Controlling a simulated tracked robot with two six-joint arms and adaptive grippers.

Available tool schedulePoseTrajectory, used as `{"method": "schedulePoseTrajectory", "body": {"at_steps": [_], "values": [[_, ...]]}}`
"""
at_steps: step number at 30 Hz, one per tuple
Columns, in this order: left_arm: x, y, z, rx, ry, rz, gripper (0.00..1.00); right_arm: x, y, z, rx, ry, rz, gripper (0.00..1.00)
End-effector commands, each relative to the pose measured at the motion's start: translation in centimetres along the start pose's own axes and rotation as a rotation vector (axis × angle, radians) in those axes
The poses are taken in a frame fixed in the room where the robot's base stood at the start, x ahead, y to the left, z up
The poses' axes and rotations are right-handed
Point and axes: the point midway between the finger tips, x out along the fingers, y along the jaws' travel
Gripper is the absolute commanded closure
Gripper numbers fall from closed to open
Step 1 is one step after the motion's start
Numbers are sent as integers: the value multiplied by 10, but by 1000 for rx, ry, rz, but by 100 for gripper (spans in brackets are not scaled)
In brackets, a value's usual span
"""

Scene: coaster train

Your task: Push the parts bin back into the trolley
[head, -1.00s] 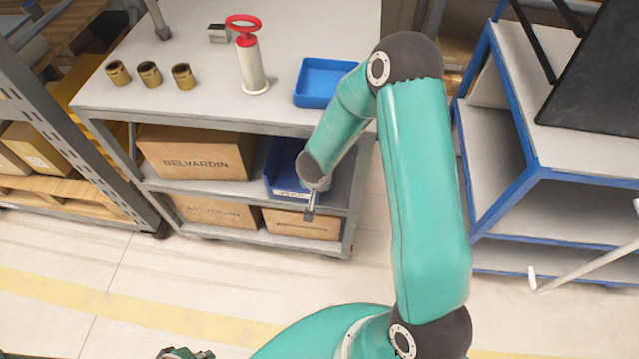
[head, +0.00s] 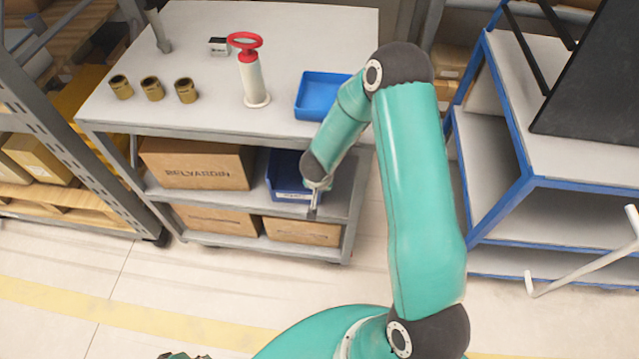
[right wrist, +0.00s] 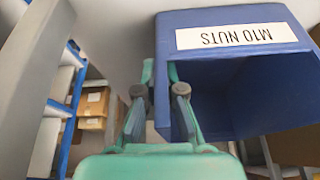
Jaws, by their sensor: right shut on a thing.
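The blue parts bin (head: 288,182) sits on the middle shelf of the grey trolley (head: 200,131), beside a cardboard box. Its front is close to the shelf's front edge. In the right wrist view the bin (right wrist: 229,17) appears upside down, with an "M10 NUTS" label and an open mouth. My right gripper (right wrist: 158,92) is shut on the bin's side wall, one finger outside and one inside. In the head view the right gripper (head: 316,198) is at the bin's front right corner. A small part of what seems my left gripper (head: 184,355) shows at the bottom edge.
The trolley top holds brass bushings (head: 153,88), a red-handled cylinder (head: 252,80) and a blue tray (head: 322,95). Cardboard boxes (head: 196,165) fill the shelf left of the bin and the one below. A blue-framed cart (head: 530,160) stands to the right. The floor in front is clear.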

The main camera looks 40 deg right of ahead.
Motion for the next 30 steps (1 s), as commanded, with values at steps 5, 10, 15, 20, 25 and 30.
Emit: {"method": "schedulePoseTrajectory", "body": {"at_steps": [5,10,15,20,25,30], "values": [[0,0,0,0,0,0,100,-1,-1,-7,9,12,-5,82],[0,0,0,0,0,0,100,-2,-1,-8,10,13,-5,64],[-1,0,0,0,0,0,100,-2,-1,-9,10,15,-5,64],[-1,0,0,0,0,0,100,-6,-2,-9,9,16,-6,64],[-1,0,0,0,0,0,100,-22,-2,-8,8,15,-6,64],[-1,0,0,0,0,0,100,-47,-2,-4,5,11,-5,64]]}}
